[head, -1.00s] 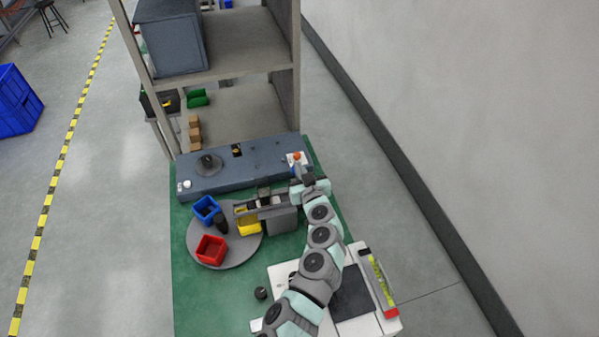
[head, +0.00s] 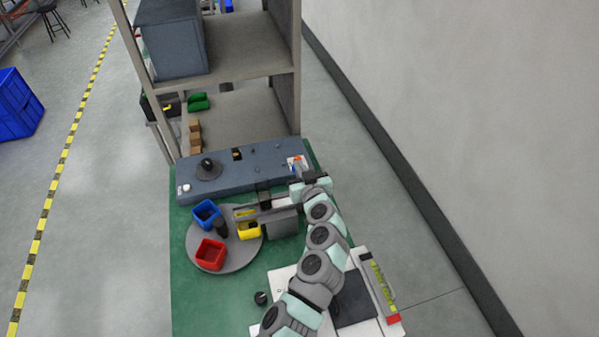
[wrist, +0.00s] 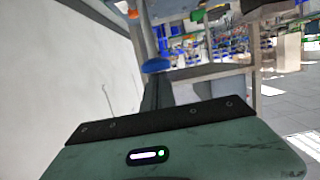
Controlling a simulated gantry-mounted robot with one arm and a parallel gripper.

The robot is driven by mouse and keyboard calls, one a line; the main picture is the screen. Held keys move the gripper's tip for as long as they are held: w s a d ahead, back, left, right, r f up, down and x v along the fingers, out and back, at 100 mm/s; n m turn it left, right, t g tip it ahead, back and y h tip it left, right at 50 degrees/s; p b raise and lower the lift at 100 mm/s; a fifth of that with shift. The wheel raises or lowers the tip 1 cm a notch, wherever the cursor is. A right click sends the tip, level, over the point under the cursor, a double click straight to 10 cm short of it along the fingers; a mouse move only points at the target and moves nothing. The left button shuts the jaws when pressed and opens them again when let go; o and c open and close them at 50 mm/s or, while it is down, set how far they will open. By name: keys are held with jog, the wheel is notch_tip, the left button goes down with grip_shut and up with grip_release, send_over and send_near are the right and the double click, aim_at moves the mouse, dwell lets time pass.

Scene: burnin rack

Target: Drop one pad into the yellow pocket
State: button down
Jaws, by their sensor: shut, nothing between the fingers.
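The yellow pocket (head: 250,232) stands on the right part of a grey round turntable (head: 228,262), partly covered by my gripper. My gripper (head: 236,214) reaches left from the arm over the yellow pocket's far side. Its fingers are shut with nothing between them. The wrist view shows no finger, pocket or pad that I can make out.
A blue bin (head: 207,213), a red bin (head: 210,255) and a dark post (head: 221,229) share the turntable. A blue-grey bench unit (head: 240,170) lies behind.

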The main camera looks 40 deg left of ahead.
jog(key=b+v, duration=0.2)
jog(key=v, duration=0.8)
jog(key=shift+r, duration=0.15)
dwell(1.4)
